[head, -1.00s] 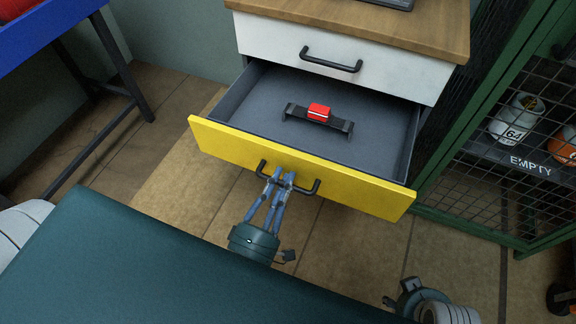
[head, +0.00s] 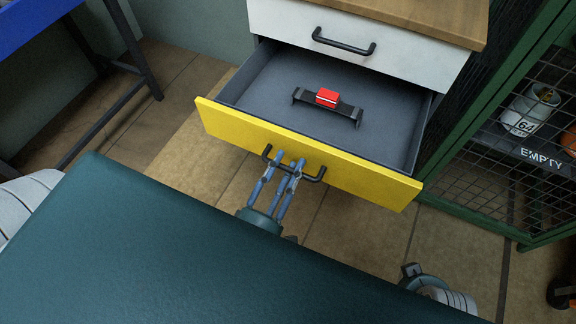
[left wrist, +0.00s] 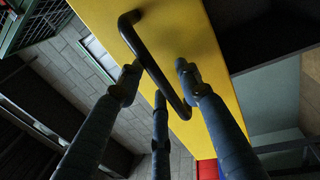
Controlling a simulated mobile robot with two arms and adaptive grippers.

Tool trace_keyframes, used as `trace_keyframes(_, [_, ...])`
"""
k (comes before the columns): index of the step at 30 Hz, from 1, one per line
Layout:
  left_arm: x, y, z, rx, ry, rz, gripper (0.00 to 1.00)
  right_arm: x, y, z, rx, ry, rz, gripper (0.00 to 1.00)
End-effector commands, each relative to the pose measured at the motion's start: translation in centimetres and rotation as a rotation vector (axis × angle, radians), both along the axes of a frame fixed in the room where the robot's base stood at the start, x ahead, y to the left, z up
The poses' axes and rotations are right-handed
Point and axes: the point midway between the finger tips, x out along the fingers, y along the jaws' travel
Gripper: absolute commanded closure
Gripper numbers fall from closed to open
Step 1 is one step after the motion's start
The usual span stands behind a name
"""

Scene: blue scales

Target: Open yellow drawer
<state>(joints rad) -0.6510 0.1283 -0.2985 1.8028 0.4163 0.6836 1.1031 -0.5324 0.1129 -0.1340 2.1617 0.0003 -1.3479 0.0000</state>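The yellow drawer (head: 235,128) is pulled well out of the cabinet, its grey inside in view. Its black bar handle (head: 315,177) is on the front. My left gripper (head: 286,162) is at the handle, fingers spread. In the left wrist view, its fingertips (left wrist: 156,80) are apart on either side of the handle (left wrist: 165,78), with gaps showing, so it is open around the bar. The yellow front (left wrist: 200,45) is just beyond. My right gripper (head: 412,271) shows only partly at the lower right, away from the drawer.
A black holder with a red box (head: 327,97) lies inside the drawer. A closed white drawer (head: 290,22) is above it. A green mesh cage (head: 470,205) stands close on the right. A blue table (head: 30,22) is at the upper left. Floor is clear left of the drawer.

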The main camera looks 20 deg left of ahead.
Motion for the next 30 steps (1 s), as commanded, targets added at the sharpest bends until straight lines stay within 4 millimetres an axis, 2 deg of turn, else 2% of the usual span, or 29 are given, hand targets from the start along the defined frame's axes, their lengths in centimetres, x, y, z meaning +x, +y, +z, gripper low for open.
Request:
trace_keyframes(5, [-2.2, 0.0, -0.6, 0.001, 0.005, -0.002, 0.65, 0.0, 0.0, 0.0, 0.000, 0.000, 0.000, 0.60])
trace_keyframes(12, [-7.3, 0.2, -1.5, 0.002, 0.006, -0.003, 0.65, 0.0, 0.0, 0.0, -0.001, -0.001, 0.000, 0.60])
trace_keyframes(18, [-10.5, 0.3, -2.1, 0.001, 0.004, -0.002, 0.65, 0.0, 0.0, 0.0, -0.001, -0.001, 0.000, 0.60])
trace_keyframes(23, [-11.6, 0.4, -2.3, 0.001, 0.004, -0.002, 0.65, 0.1, 0.0, 0.0, -0.001, -0.001, 0.000, 0.60])
trace_keyframes(30, [-11.7, 0.4, -2.3, 0.000, 0.003, -0.002, 0.65, 0.1, 0.0, 0.0, -0.001, -0.001, 0.000, 0.60])
